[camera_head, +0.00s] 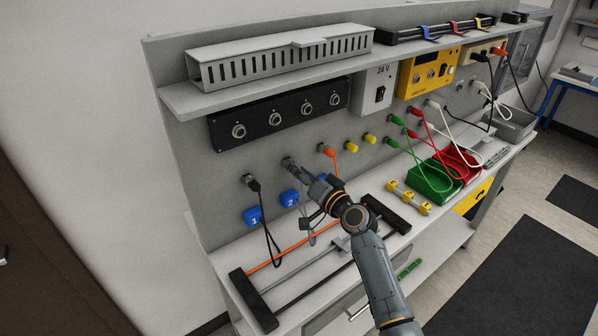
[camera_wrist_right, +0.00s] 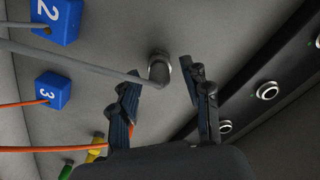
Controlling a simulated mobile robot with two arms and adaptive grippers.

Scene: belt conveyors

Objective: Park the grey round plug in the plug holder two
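The grey round plug (camera_wrist_right: 158,72) sits in a socket on the grey panel, its grey cable running off to the left in the wrist view. It also shows at the panel in the head view (camera_head: 289,162), just beyond my gripper. My right gripper (camera_wrist_right: 162,78) is open, with one fingertip on either side of the plug and visible gaps to it. It reaches to the panel in the head view (camera_head: 305,172). Plug holder two (camera_wrist_right: 57,20) is a blue block marked 2, below the plug in the head view (camera_head: 289,199). My left gripper is not in view.
Blue holder one (camera_head: 253,216) stands left of holder two. Holder three (camera_wrist_right: 54,90) is partly hidden by my gripper in the head view. A black plug (camera_head: 249,180) and orange plug (camera_head: 327,149) flank the grey plug. A black socket box (camera_head: 282,115) is above.

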